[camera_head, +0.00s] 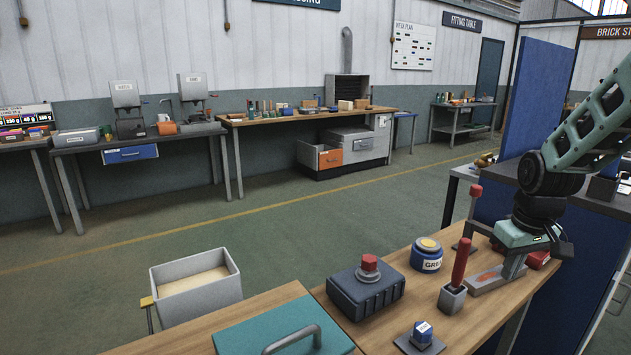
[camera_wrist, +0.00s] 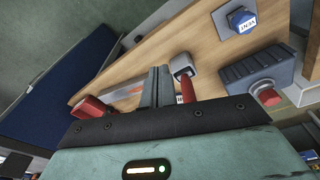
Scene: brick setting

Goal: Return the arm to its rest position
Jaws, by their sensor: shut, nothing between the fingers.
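My arm reaches in from the right in the head view. My gripper (camera_head: 514,268) points down over the right end of the wooden bench (camera_head: 400,310). In the wrist view my gripper (camera_wrist: 158,70) has its two fingers together, with nothing between them. A flat grey piece with an orange-red mark (camera_head: 488,279) lies beside the fingertips; whether they touch it I cannot tell. A red item (camera_head: 537,259) lies just right of the gripper, partly hidden by it.
A red-handled lever in a grey block (camera_head: 452,299) stands close left of my gripper. A blue partition (camera_head: 540,95) stands behind. The floor beyond is open.

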